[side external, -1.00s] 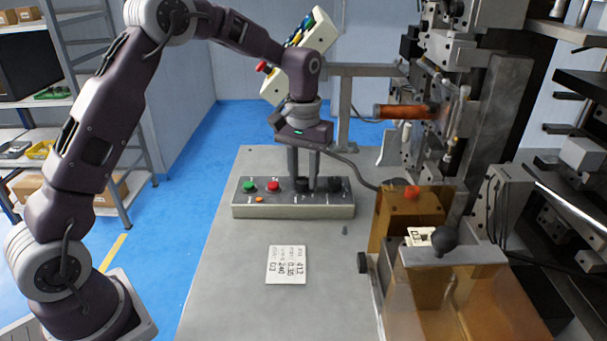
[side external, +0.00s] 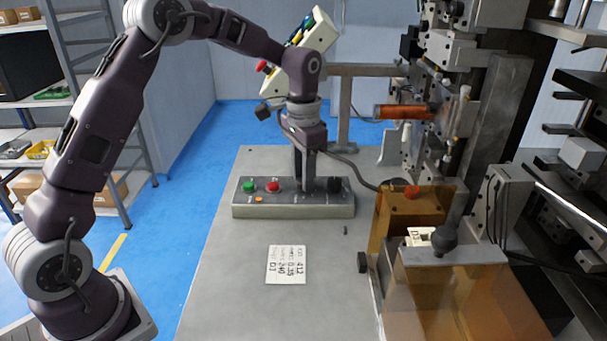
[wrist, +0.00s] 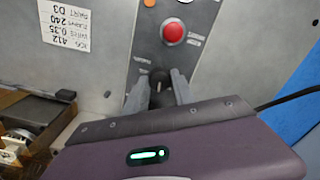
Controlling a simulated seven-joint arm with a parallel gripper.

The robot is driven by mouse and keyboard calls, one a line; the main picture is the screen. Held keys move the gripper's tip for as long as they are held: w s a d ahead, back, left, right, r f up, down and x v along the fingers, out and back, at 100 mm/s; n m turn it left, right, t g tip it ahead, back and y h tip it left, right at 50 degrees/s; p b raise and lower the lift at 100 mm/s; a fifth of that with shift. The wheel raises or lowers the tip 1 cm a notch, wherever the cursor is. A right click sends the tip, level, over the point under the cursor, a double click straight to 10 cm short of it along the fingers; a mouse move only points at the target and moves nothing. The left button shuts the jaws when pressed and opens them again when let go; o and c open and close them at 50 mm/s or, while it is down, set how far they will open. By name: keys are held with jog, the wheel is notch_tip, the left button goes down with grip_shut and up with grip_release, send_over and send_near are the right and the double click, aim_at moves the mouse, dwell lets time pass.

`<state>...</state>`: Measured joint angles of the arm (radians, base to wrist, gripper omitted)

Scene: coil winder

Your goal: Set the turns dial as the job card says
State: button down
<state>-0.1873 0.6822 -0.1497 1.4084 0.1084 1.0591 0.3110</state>
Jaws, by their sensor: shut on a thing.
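The control panel (side external: 245,208) stands on the bench, with two black dials on its right half. My gripper (side external: 304,186) points down and is shut on the left one. The wrist view shows this black dial (wrist: 160,76) between the two fingertips; its pointer and scale are too small to read. The other black dial (side external: 335,185) stands just right of my gripper. I cannot read which label says turns. The job card (side external: 287,264) lies flat on the bench; in the wrist view the card (wrist: 70,22) appears upside down and reads turns 240, wire 0.35, part D3.
A green button (side external: 249,186), a red button (side external: 273,186) and a small orange lamp (side external: 259,200) sit on the panel's left. The winder with its copper coil (side external: 402,111) and amber guards (side external: 395,230) stand at the right.

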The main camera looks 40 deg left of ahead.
jog(key=shift+m, duration=0.6)
jog(key=c, duration=1.1)
grip_release()
jog(key=shift+o, duration=0.2)
notch_tip(320, 180, up, 7)
jog(key=shift+r, duration=0.1)
